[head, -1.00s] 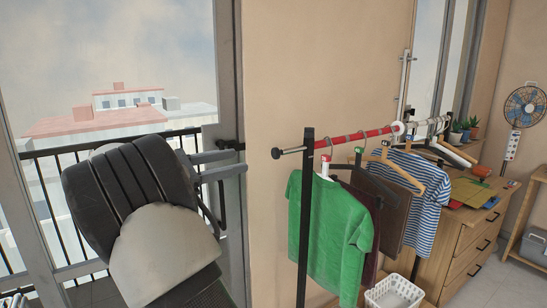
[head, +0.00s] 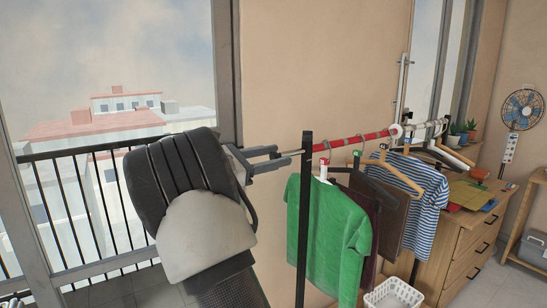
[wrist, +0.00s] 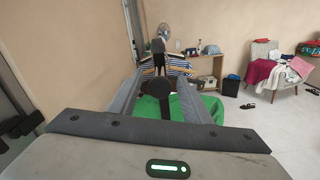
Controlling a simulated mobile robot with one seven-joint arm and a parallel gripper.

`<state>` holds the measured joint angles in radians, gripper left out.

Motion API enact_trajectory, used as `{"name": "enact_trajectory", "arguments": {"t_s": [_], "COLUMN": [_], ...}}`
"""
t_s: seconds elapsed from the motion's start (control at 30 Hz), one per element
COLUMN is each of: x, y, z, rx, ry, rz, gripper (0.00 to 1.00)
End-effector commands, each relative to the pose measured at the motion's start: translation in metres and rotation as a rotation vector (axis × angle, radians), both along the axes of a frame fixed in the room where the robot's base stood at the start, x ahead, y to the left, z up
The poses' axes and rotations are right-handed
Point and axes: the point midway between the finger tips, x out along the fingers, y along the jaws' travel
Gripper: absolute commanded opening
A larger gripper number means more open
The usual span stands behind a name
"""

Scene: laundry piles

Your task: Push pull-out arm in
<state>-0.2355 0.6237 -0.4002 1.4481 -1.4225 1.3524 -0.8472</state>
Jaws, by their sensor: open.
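The clothes rack has a black upright post (head: 304,215) and a red rail (head: 350,142) with clothes on it. The pull-out arm is a thin rod with a dark end knob (wrist: 157,89), at the rack's left end. In the head view the knob is hidden by my gripper (head: 288,155). My gripper is open, with its fingers pointing right at the post's top. In the wrist view the knob lies between the two grey fingers (wrist: 160,78); I cannot tell whether they touch it. A green shirt (head: 330,225) hangs just right of the post.
A striped shirt (head: 428,200) and hangers (head: 400,172) fill the rail. A white basket (head: 393,294) stands below. A wooden dresser (head: 460,245) is at the right, with plants and cloths on it. A wall is behind the rack; a balcony railing (head: 75,160) is at the left.

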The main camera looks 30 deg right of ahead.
Motion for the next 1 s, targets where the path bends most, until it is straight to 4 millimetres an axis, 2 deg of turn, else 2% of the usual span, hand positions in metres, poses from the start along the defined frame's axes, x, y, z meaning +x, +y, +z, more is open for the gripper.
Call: {"name": "enact_trajectory", "arguments": {"t_s": [0.07, 0.33, 0.57, 0.8, 1.0], "x": [0.0, 0.0, 0.0, 0.001, 0.001], "y": [0.0, 0.0, -0.004, -0.039, -0.041], "z": [0.0, 0.0, 0.001, 0.002, 0.0], "rx": [0.0, 0.0, -0.001, 0.0, 0.0], "ry": [0.0, 0.0, 0.0, 0.001, 0.001], "rz": [0.0, 0.0, -0.001, -0.002, -0.001], "gripper": [0.44, 0.01, 0.0, 0.0, 0.0]}}
